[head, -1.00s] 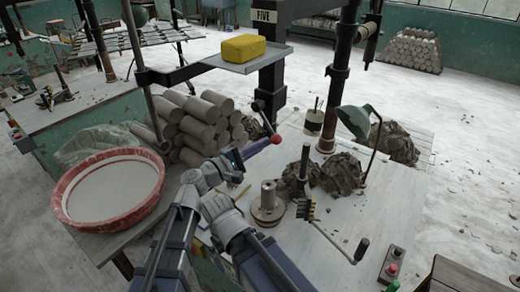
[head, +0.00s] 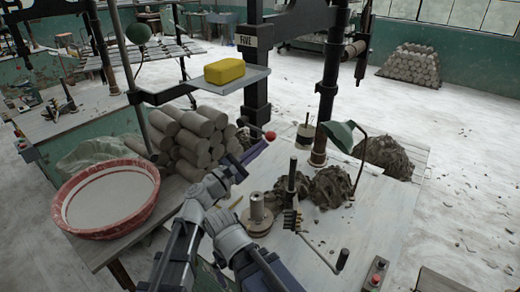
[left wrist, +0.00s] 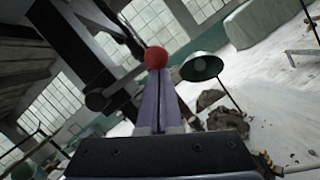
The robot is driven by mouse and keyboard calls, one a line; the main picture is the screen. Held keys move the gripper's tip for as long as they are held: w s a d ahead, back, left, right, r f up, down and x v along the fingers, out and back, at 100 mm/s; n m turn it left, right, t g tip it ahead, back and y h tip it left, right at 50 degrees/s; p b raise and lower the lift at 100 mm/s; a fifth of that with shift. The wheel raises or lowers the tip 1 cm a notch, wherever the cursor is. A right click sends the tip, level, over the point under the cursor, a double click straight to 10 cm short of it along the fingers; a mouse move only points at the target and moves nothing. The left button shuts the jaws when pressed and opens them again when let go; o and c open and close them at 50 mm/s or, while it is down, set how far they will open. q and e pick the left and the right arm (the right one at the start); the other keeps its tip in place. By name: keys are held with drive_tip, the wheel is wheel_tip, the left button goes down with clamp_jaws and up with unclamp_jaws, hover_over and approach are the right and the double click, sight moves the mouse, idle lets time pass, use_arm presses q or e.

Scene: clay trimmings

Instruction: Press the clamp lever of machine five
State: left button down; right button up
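The clamp lever with its red ball knob (head: 270,135) sticks out beside the post of the machine marked FIVE (head: 250,41), angled slightly down to the right. My left gripper (head: 262,143) is just below and left of the knob, its purple fingers pointing up to it. In the left wrist view the red knob (left wrist: 156,58) is right beyond the tips of the purple fingers (left wrist: 157,80), which lie together with nothing between them. I cannot tell whether they touch the knob.
A yellow sponge (head: 225,71) lies on a shelf above. Stacked clay cylinders (head: 195,135) and a red-rimmed basin (head: 150,207) are left of the arm. A metal spindle (head: 258,212), dark clay heaps (head: 330,188) and a green lamp (head: 341,135) are on the right.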

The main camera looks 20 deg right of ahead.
use_arm(q)
drive_tip(key=shift+s+d+r, duration=0.1)
drive_tip(key=shift+r, duration=0.3)
use_arm(e)
drive_tip(key=shift+s+r, duration=0.1)
drive_tip(key=shift+r, duration=0.25)
